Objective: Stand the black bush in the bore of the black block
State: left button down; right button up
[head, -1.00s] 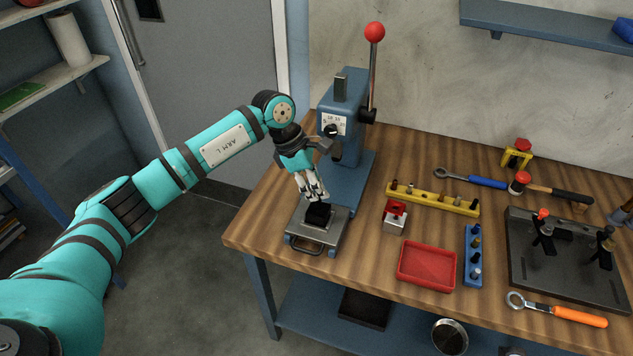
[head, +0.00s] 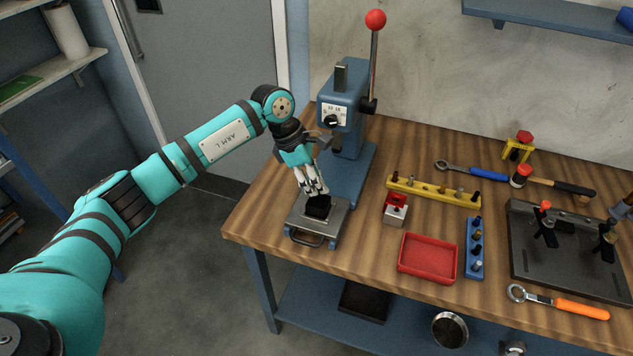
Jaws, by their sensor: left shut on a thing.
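The black block (head: 318,211) sits on the grey steel plate (head: 333,222) at the foot of the blue press. My left gripper (head: 318,191) reaches in from the left, with its fingers pointing down at the top of the block. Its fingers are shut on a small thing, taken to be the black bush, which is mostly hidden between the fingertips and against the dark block. I cannot tell whether the bush is in the bore or only above it. The bore itself is hidden. My right gripper is not in view.
The blue press (head: 341,99) stands close behind my gripper, with a red-knobbed lever. A yellow rack (head: 433,191), a red-topped block (head: 395,209), a red tray (head: 427,258) and a blue rack (head: 474,249) lie to the right. The table's front-left edge is near.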

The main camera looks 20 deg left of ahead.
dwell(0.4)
pick_arm(q)
jog(key=shift+b, duration=0.3)
jog(key=shift+f+b, duration=0.3)
jog(key=shift+b, duration=0.15)
dwell(0.6)
jog(key=shift+f+b, duration=0.45)
jog(key=shift+b, duration=0.15)
dwell(1.0)
jog(key=shift+f+b, duration=0.15)
jog(key=shift+b, duration=0.2)
dwell(0.6)
dwell(0.4)
jog(key=c, duration=0.9)
grip_release()
jog(key=shift+o, duration=0.2)
jog(key=shift+r+p, duration=1.25)
jog(key=shift+r, duration=1.75)
